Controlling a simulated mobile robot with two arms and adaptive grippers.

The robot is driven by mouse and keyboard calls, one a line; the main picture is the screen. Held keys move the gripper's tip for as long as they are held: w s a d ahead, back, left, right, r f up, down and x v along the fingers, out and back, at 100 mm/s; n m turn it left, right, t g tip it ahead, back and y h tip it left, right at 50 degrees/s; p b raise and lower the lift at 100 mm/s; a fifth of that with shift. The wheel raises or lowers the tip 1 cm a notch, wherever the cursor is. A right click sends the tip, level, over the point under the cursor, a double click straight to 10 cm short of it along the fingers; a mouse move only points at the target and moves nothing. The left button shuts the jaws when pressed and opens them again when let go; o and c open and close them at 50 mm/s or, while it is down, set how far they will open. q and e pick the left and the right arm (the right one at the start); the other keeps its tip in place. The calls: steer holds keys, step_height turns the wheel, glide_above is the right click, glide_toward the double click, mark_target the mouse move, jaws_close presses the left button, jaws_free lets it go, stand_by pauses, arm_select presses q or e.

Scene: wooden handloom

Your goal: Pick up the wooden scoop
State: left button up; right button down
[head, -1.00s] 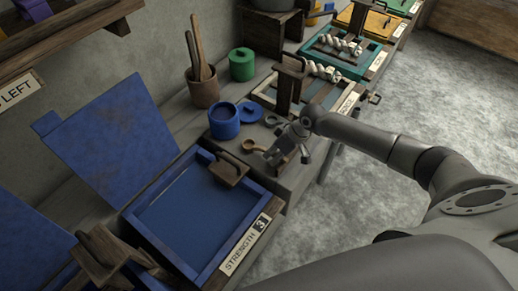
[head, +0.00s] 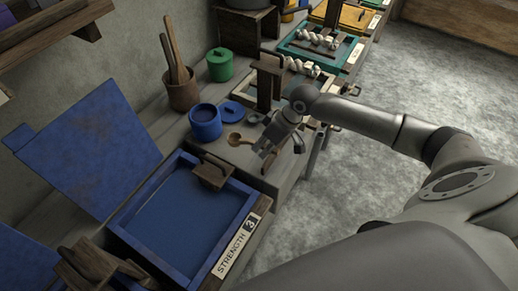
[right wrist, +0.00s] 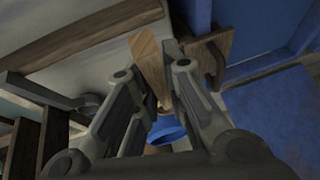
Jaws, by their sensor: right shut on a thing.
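The wooden scoop (head: 235,138) is on the grey bench, its round bowl just right of the blue jar. Its handle runs right to my right gripper (head: 269,152). In the right wrist view the flat wooden handle (right wrist: 150,62) lies between the fingers of the right gripper (right wrist: 157,75), which are shut on it. The fingers hide part of the handle. I cannot tell whether the bowl is clear of the bench. My left gripper is not in view.
The blue jar (head: 206,123) and blue lid (head: 231,108) stand close behind the scoop. A blue tray (head: 122,222) with a wooden block (head: 211,172) is in front. A wooden pot (head: 182,96) with sticks and a green jar (head: 219,66) stand farther back. Framed trays line the right.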

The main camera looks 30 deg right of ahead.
steer(key=s+r+b, duration=0.1)
steer(key=s+r, duration=0.5)
steer(key=s, duration=0.5)
steer(key=shift+r, duration=0.2)
